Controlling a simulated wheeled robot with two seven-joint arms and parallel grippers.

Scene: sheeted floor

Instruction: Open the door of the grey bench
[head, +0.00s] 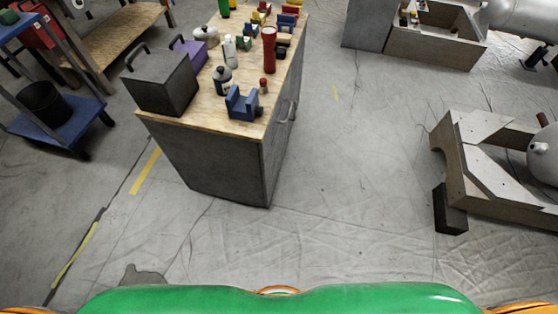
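The grey bench (210,160) stands ahead, left of the picture's middle, with a wooden top (185,124) and dark grey sides. A metal handle (291,110) shows on its right side, near the top edge. That side is seen at a steep angle, and the door (277,140) there looks closed. No gap is visible. Neither gripper is in view; only orange parts of my arms show at the bottom corners, beside my green body.
On the bench top are a grey box (160,83), a red flashlight (269,48), a blue clamp-like part (243,103) and several small items. A blue shelf cart (60,122) stands left. Wooden supports (480,165) stand right. Floor right of the bench is clear.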

